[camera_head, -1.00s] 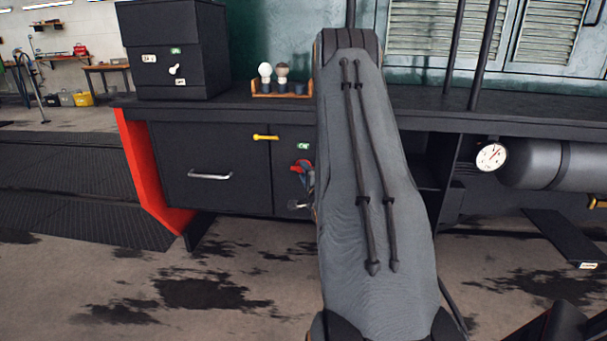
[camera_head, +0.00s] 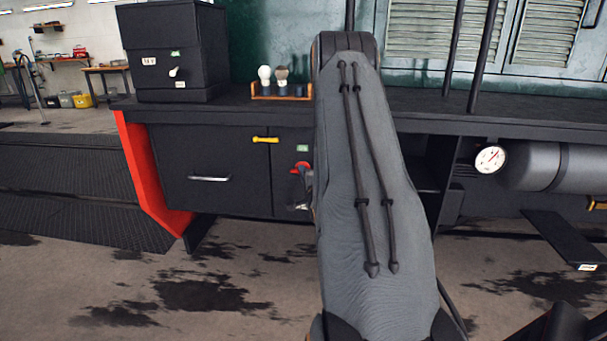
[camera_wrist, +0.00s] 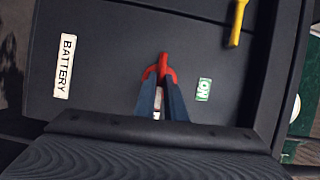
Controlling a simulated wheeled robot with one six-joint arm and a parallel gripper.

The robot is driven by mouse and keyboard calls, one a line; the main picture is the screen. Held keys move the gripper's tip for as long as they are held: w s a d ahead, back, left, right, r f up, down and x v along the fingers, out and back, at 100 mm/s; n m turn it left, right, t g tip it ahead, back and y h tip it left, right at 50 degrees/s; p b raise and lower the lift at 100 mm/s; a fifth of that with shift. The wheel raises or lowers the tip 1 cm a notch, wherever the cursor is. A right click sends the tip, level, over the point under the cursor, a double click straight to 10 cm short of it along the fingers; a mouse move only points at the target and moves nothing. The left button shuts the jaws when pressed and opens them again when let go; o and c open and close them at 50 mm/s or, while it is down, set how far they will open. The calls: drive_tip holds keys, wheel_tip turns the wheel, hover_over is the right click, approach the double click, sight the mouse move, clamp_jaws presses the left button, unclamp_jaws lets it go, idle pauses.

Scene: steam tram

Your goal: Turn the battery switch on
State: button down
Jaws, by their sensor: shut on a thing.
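The battery switch has a red handle (camera_wrist: 163,68) on a dark cabinet front. In the wrist view it lies between a white "BATTERY" label (camera_wrist: 65,66) on the left and a green "ON" label (camera_wrist: 203,89) on the right. My gripper (camera_wrist: 161,84) is shut on the handle, one finger on each side. The handle's red end sticks out past the fingertips. The rest of the switch is hidden by the fingers. In the head view the red handle (camera_head: 300,167) shows just below the "ON" label (camera_head: 303,148), and my arm hides most of the gripper.
A yellow handle (camera_head: 265,140) sits on the cabinet close to the switch; it also shows in the wrist view (camera_wrist: 238,22). A drawer pull (camera_head: 210,178) is to the left. A worktop (camera_head: 220,108) overhangs above. A gauge (camera_head: 490,159) and tank are at right.

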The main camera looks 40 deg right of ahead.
drive_tip(key=shift+w+a+r+n+g+h+p, duration=0.1)
drive_tip(key=shift+n+g+h+p, duration=0.25)
drive_tip(key=shift+n+g+p, duration=1.3)
drive_tip(key=shift+w+a+r+n+g+h+p, duration=0.15)
drive_tip(key=shift+n+g+h+p, duration=0.4)
drive_tip(key=shift+n, duration=2.05)
drive_tip(key=shift+w+a+r+n+g+h+p, duration=0.1)
drive_tip(key=shift+n+g+h+p, duration=0.1)
drive_tip(key=shift+n+g+p, duration=1.5)
drive_tip(key=shift+n+t+b, duration=0.3)
drive_tip(key=shift+n+b, duration=0.25)
drive_tip(key=c, duration=1.8)
unclamp_jaws()
drive_tip(key=shift+s, duration=0.1)
